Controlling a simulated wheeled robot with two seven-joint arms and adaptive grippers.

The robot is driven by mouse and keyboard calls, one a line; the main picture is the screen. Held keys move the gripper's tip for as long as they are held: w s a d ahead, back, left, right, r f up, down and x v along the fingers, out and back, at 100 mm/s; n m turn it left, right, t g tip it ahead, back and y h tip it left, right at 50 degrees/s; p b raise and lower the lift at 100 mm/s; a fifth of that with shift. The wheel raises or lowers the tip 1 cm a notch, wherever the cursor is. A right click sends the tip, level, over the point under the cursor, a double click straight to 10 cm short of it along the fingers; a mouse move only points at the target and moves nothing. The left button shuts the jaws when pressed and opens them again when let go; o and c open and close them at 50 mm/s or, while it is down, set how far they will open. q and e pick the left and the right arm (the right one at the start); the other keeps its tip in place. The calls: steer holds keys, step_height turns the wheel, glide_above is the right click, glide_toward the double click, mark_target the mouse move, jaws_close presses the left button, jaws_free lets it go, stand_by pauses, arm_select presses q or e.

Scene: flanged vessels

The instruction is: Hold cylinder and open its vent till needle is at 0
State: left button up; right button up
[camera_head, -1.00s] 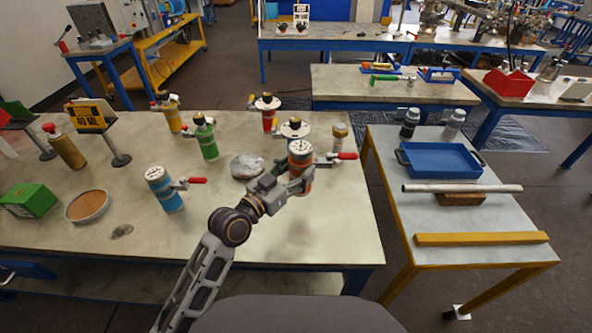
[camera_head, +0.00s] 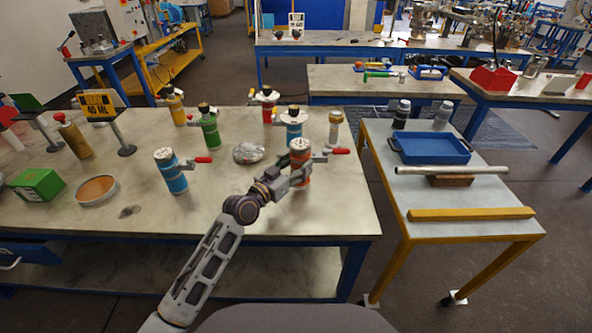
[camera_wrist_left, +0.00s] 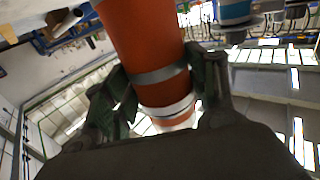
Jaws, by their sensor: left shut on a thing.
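An orange-red cylinder (camera_head: 300,172) with a pale dial on top stands near the right part of the work table in the head view. A vent lever with a red handle (camera_head: 341,151) sticks out to its right. My left gripper (camera_head: 297,177) is shut around the orange cylinder's body. In the left wrist view the orange cylinder (camera_wrist_left: 145,55) with a grey band lies between the two fingers (camera_wrist_left: 160,95). The dial's needle is too small to read. My right gripper is not in view.
A blue cylinder (camera_head: 171,172) with a red-handled lever stands to the left. Green (camera_head: 210,133), yellow and other cylinders stand behind. A side table with a blue tray (camera_head: 430,148) is at the right. The front of the work table is clear.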

arm_select(q)
steer(key=shift+f, duration=0.1)
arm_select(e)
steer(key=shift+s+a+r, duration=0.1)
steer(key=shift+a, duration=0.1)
arm_select(q)
steer(key=shift+w, duration=0.1)
stand_by(0.3)
steer(key=shift+f, duration=0.1)
steer(key=shift+f+b, duration=0.15)
steer(key=shift+b, duration=0.15)
steer(key=shift+f, duration=0.15)
steer(key=shift+f+b, duration=0.35)
steer(key=shift+b, duration=0.1)
steer(key=shift+f, duration=0.1)
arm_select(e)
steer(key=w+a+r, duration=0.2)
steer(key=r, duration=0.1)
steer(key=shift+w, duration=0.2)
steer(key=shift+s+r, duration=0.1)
